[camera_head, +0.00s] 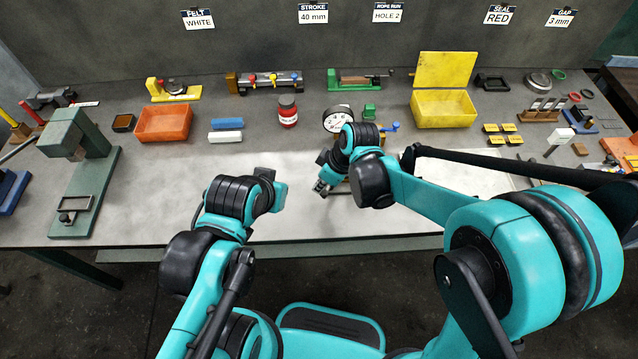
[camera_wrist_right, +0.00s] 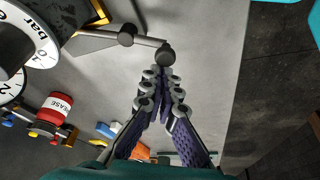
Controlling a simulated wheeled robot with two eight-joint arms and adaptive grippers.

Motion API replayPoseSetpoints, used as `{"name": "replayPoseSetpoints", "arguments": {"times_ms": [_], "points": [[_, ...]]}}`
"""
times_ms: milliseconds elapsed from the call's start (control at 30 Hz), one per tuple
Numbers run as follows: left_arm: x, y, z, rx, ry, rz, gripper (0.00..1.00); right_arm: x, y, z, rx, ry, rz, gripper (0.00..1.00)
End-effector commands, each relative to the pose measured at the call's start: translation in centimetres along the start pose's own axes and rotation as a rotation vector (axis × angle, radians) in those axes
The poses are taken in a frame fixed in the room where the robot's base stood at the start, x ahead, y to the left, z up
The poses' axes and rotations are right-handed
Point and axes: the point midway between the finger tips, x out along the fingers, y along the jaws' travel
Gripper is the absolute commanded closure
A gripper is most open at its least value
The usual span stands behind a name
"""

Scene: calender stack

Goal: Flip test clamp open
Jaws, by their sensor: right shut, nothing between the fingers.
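The round white dial gauge (camera_head: 338,119) stands behind my right wrist; its stand is mostly hidden by the arm. In the right wrist view a large dial marked "bar" (camera_wrist_right: 40,45) is at the upper left. Beside it a grey metal lever (camera_wrist_right: 105,38) ends in a dark round knob (camera_wrist_right: 166,55), which seems to belong to the test clamp; the rest of the clamp is cut off or hidden. My right gripper (camera_wrist_right: 162,75) is shut and empty, its fingertips close to the knob; contact cannot be told. It also shows in the head view (camera_head: 322,186). My left gripper is hidden beyond its wrist.
A red grease jar (camera_head: 287,111), blue and white blocks (camera_head: 226,130), an orange bin (camera_head: 164,122) and a yellow box (camera_head: 443,108) stand behind. A green press (camera_head: 80,150) is at left. The front bench strip (camera_head: 330,222) is clear.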

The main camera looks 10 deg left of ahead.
Motion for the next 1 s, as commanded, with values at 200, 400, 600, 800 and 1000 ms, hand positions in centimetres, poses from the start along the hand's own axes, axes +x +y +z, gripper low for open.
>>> {"name": "replayPoseSetpoints", "arguments": {"times_ms": [200, 400, 600, 800, 1000], "points": [[0.1, 0.0, 0.0, 0.0, 0.0, 0.0, 1.0, -0.1, 0.0, 0.4, -0.074, -0.001, -0.028, 1.0], [0.1, 0.0, 0.1, 0.0, 0.0, 0.0, 1.0, -0.3, -0.1, 1.0, -0.132, -0.001, -0.049, 1.0], [0.1, 0.0, 0.1, 0.0, 0.0, 0.0, 1.0, -0.5, 0.0, 1.5, -0.131, -0.001, -0.049, 1.0], [0.1, 0.0, 0.1, 0.0, 0.0, 0.0, 1.0, -0.7, 0.0, 1.8, -0.131, -0.001, -0.049, 1.0], [0.2, 0.0, 0.1, 0.0, 0.0, 0.0, 1.0, -0.7, 0.0, 1.9, -0.131, -0.001, -0.049, 1.0]]}}
